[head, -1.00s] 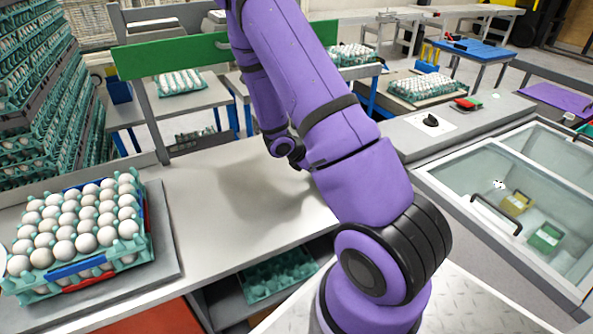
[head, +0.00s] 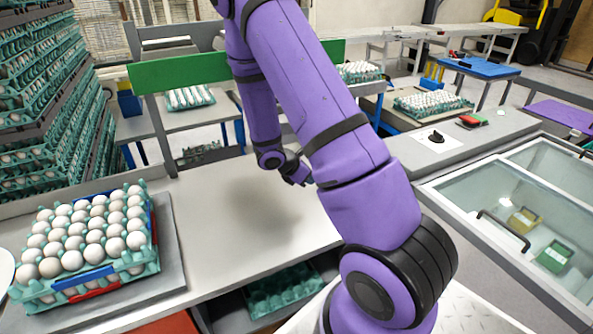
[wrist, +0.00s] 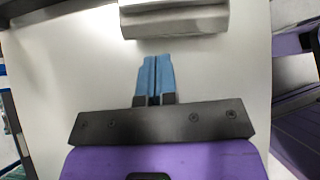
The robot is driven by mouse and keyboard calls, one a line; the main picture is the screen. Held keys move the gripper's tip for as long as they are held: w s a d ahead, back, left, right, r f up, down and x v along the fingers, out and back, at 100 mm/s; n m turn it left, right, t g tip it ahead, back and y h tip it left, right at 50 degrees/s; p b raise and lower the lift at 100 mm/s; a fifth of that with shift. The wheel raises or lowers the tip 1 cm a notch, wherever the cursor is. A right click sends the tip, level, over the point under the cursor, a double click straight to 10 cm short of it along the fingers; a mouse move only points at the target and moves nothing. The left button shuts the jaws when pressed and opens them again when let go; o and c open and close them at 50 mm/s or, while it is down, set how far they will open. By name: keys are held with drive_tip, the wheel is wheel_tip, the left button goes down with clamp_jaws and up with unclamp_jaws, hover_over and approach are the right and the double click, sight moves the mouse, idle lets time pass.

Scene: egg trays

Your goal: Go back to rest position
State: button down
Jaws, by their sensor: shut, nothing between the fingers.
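My gripper (wrist: 155,62) shows in the wrist view, its two blue fingers shut together with nothing between them. It is over the bare light grey table top (wrist: 60,85). A tray full of white eggs (head: 85,232) stands at the left of the table, apart from my arm.
Tall stacks of egg trays (head: 45,100) stand at the far left. A glass-topped cabinet (head: 515,205) is at the right. An empty green tray (head: 280,290) lies on a shelf below. The middle of the table (head: 215,235) is clear.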

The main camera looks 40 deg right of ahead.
drive_tip(key=v, duration=0.7)
drive_tip(key=s+a+r+m+t+y, duration=0.15)
drive_tip(key=a+r+m, duration=0.3)
drive_tip(key=r, duration=0.65)
drive_tip(key=s+a+r+m+t+y, duration=0.3)
drive_tip(key=s+a+r+m, duration=0.2)
drive_tip(key=s+a+r, duration=0.2)
drive_tip(key=s+a+r+m+t+y, duration=0.3)
drive_tip(key=s+a+r, duration=0.4)
drive_tip(key=s+r, duration=0.5)
drive_tip(key=shift+r+m+y, duration=0.3)
drive_tip(key=shift+m+y, duration=0.25)
drive_tip(key=shift+m, duration=0.7)
